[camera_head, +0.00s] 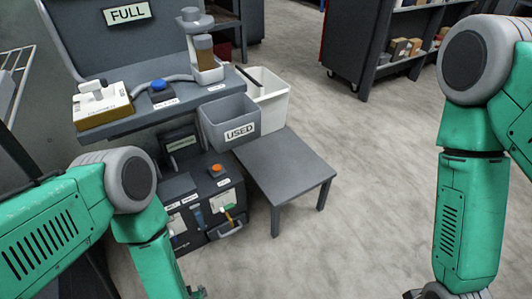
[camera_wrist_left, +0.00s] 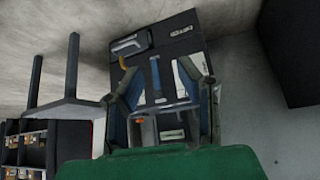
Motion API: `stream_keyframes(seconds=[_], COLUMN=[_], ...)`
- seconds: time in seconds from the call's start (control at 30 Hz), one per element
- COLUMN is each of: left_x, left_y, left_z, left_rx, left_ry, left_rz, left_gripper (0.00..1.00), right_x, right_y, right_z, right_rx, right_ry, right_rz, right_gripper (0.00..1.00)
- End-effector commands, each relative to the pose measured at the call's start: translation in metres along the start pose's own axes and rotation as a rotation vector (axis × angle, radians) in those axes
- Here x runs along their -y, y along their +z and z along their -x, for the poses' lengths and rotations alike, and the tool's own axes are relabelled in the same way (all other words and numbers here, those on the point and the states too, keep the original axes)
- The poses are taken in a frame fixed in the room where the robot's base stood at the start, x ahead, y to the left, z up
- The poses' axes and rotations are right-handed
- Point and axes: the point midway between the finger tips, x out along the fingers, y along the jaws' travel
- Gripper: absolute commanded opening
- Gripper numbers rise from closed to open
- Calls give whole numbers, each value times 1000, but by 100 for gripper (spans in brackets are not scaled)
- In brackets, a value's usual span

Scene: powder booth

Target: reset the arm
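My left arm (camera_head: 150,265) comes in from the left and bends down, and its hand is mostly cut off by the bottom edge of the head view. In the left wrist view my left gripper (camera_wrist_left: 162,78) has its two fingers spread apart, with nothing seen between them but the dark equipment box behind. My right arm (camera_head: 465,220) hangs down on the right. Only the top of my right gripper (camera_head: 440,292) shows at the bottom edge; its fingers are out of view.
A dark bench (camera_head: 130,120) holds a white-and-wood device (camera_head: 102,106), a blue button (camera_head: 158,86) and a cup stand (camera_head: 205,60). A grey USED bin (camera_head: 222,112), white bin (camera_head: 268,105), low grey table (camera_head: 285,165) and control box (camera_head: 215,180) stand near. Floor right of the table is clear.

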Motion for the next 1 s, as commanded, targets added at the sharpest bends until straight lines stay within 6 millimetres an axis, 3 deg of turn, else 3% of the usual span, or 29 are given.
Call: stream_keyframes(seconds=[0.17,0.37,0.8,1.0], left_x=[17,44,108,107], left_y=[-2,1,21,2], left_z=[9,36,118,145], left_rx=[111,257,560,560], left_ry=[55,97,130,131], left_rz=[-103,-212,-367,-368], left_gripper=[31,31,31,31], right_x=[0,0,1,0], right_y=[1,2,4,2], right_z=[-22,-42,-77,-42], right_rx=[1,1,1,0], right_ry=[0,0,0,0], right_rz=[0,0,0,0], right_gripper=[40,40,40,40])
